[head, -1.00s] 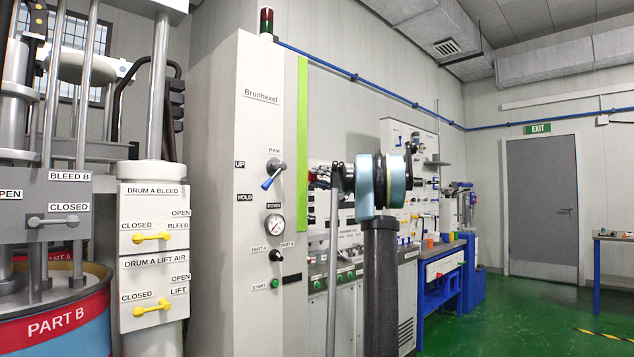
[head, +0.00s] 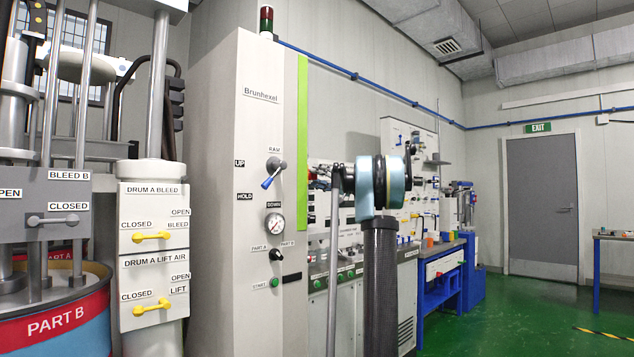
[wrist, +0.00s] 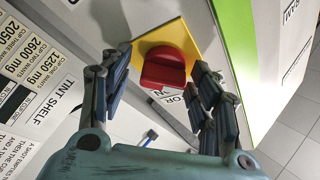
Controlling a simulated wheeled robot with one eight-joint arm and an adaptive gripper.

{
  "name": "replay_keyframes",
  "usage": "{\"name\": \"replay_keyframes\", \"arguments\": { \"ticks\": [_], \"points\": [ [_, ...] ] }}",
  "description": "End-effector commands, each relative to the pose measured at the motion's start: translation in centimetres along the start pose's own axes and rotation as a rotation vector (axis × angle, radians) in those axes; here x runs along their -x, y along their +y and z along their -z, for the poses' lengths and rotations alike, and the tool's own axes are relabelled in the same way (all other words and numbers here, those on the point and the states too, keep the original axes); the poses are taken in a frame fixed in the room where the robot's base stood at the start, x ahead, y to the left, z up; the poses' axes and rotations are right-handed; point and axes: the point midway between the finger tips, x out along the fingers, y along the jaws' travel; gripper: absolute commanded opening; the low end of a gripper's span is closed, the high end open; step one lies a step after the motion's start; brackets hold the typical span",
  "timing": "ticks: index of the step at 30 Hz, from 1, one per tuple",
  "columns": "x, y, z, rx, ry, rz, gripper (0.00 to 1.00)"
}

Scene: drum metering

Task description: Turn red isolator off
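The red isolator (wrist: 165,68) is a red rotary knob on a yellow square plate (wrist: 184,37), at the top centre of the wrist view. The plate is on a pale panel and looks tilted in this view. My gripper (wrist: 161,60) is open, with one finger on each side of the knob in the picture. The fingers look empty, and I cannot tell whether either touches the knob. A label below the knob is partly hidden by the right finger. I cannot make out the isolator in the head view.
The tall Brunhexel cabinet (head: 222,130) has a lever, gauge and buttons on its front. A green stripe (wrist: 237,45) runs right of the isolator.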

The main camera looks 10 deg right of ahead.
Motion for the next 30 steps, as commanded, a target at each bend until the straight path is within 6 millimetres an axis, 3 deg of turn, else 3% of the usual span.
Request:
{"name": "replay_keyframes", "arguments": {
  "ticks": [9,14,30],
  "points": [
    [0.1,-0.1,0.1,-0.001,0.001,0.002,0.60],
    [1.2,-0.1,0.1,0.000,0.002,0.001,0.60],
    [10.5,0.1,0.0,0.000,0.002,-0.001,0.60]
  ]
}}
